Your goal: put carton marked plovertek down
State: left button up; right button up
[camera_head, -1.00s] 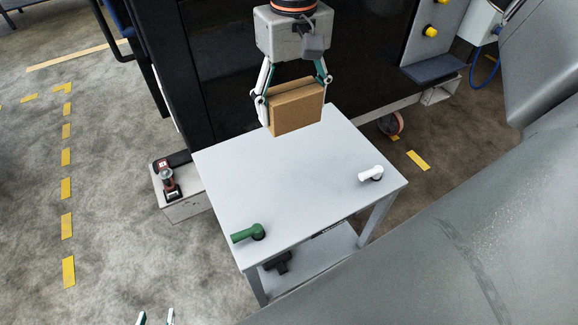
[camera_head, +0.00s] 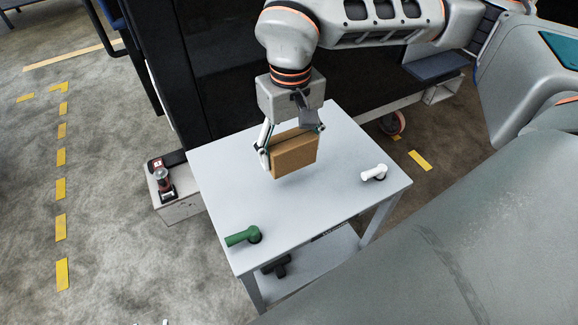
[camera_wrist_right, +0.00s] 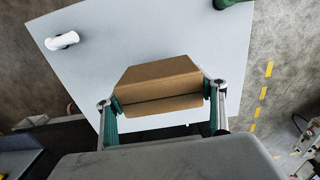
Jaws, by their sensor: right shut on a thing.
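A brown carton (camera_head: 294,153) is held upright over the back part of the grey-white trolley top (camera_head: 310,205). My right gripper (camera_head: 291,140) is shut on it from above, one finger on each side. In the right wrist view the carton (camera_wrist_right: 160,86) sits between the two fingertips. I cannot tell whether its underside touches the top; it looks a little above it. No plovertek mark is readable. Only the tips of my left gripper (camera_head: 151,322) show at the bottom edge, apart, with nothing seen between them.
A green handled item (camera_head: 242,236) lies at the trolley top's front left corner, a white one (camera_head: 373,173) at the right. The middle is clear. A dark cabinet stands behind. A red and black object (camera_head: 162,181) stands on a low ledge left of the trolley.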

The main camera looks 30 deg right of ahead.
jog(key=shift+f+b, duration=0.35)
jog(key=shift+f, duration=2.55)
jog(key=shift+f, duration=0.2)
jog(key=o, duration=1.7)
